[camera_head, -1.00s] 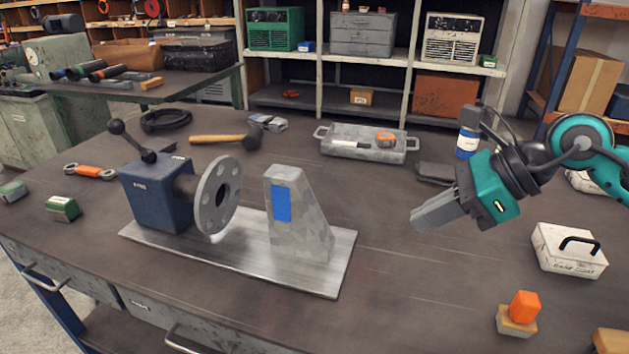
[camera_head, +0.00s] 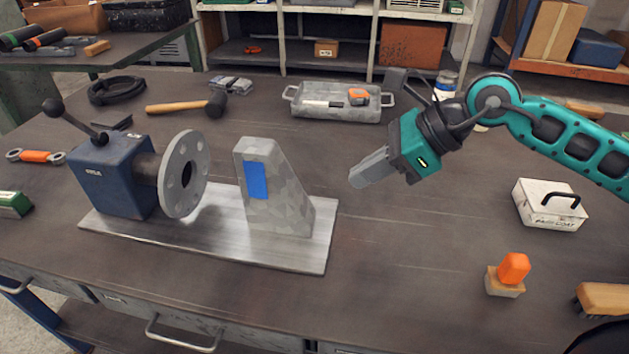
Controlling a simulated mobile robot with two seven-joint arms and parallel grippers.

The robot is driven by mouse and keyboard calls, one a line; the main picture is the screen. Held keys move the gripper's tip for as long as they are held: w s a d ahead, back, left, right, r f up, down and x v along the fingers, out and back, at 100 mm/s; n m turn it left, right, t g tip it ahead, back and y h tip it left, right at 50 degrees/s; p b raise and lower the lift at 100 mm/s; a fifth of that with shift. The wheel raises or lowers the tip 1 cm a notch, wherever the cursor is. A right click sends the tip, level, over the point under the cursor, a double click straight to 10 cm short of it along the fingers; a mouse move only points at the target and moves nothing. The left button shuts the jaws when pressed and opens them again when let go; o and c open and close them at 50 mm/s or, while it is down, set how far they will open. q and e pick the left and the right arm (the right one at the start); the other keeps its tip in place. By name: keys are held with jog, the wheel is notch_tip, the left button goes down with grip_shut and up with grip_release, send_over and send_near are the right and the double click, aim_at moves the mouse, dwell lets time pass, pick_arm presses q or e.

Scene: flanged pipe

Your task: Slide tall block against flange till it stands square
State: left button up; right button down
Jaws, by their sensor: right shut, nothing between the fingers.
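The tall block (camera_head: 283,196) is grey with a sloped right side and a blue patch on its front left. It stands upright on a flat metal plate (camera_head: 220,247). The round flange (camera_head: 184,173) with bolt holes sits to its left, on a blue clamp body (camera_head: 114,177). A clear gap shows between flange and block. My right gripper (camera_head: 354,182) is shut and empty. It hangs in the air to the right of the block, apart from it, with its fingers pointing left and down. My left gripper is not in view.
A grey tray (camera_head: 311,108) with tools lies behind the block. A mallet (camera_head: 190,105) and a black cable coil (camera_head: 117,91) lie at the back left. A white box (camera_head: 549,206) and an orange-topped brush (camera_head: 505,283) stand at the right.

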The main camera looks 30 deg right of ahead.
aim_at(299, 194)
jog(key=w+a+f, duration=0.1)
jog(key=w+a+f+p, duration=0.1)
jog(key=a, duration=0.1)
jog(key=w+a+f, duration=0.1)
jog(key=w+a, duration=0.1)
jog(key=shift+a+f, duration=0.2)
jog(key=shift+f, duration=0.15)
jog(key=shift+w+a+p, duration=0.4)
jog(key=shift+a+f, duration=0.1)
